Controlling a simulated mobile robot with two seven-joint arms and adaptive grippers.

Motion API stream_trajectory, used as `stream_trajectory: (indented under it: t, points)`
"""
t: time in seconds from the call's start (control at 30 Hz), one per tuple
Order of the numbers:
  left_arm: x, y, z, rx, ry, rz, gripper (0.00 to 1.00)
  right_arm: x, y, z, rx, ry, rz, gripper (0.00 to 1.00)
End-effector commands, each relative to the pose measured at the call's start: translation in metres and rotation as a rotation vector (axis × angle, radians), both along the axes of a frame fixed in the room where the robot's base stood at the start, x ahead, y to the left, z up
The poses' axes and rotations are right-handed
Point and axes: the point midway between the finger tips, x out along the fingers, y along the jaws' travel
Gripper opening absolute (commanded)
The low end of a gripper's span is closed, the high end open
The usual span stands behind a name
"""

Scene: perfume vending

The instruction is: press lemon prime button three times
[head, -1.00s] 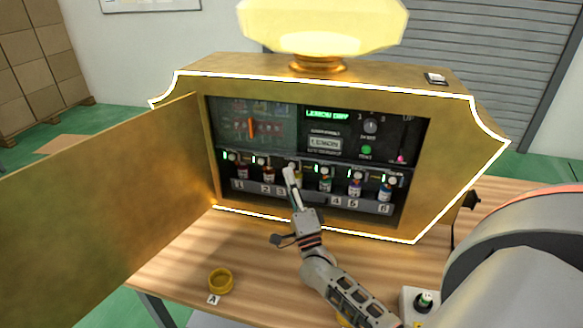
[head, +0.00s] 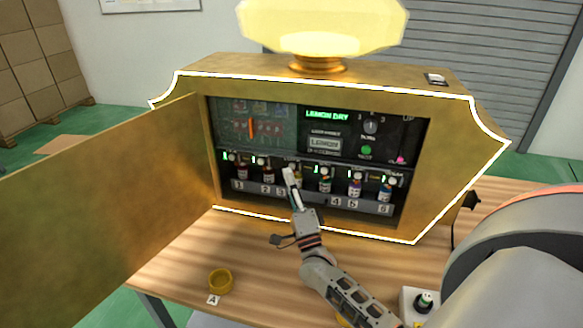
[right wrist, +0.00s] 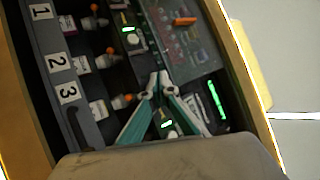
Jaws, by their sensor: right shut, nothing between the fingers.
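A gold vending machine (head: 310,88) stands open, with numbered bottles in a row inside. Its green display (head: 327,114) reads "LEMON DAY", and a plate below it (head: 325,144) reads "LEMON". Small lit indicators sit above the bottles; no button labelled lemon prime is legible. My right gripper (head: 288,174) is shut and empty, its tips in front of the third slot, partly hiding it. In the right wrist view the closed fingertips (right wrist: 158,80) are near the panel strip above bottle 3 (right wrist: 98,108); contact with a button cannot be told. My left gripper is not in view.
The open gold door (head: 110,190) extends toward the front left. A control box with a green knob (head: 423,301) is at the lower right.

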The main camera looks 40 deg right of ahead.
Motion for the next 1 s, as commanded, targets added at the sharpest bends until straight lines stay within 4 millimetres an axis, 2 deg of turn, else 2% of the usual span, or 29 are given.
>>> stream_trajectory:
  t: [1.0]
  points:
    - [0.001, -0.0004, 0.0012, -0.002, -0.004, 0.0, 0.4, 0.0066, -0.0078, 0.0, 0.0, 0.0, 0.0, 0.0]
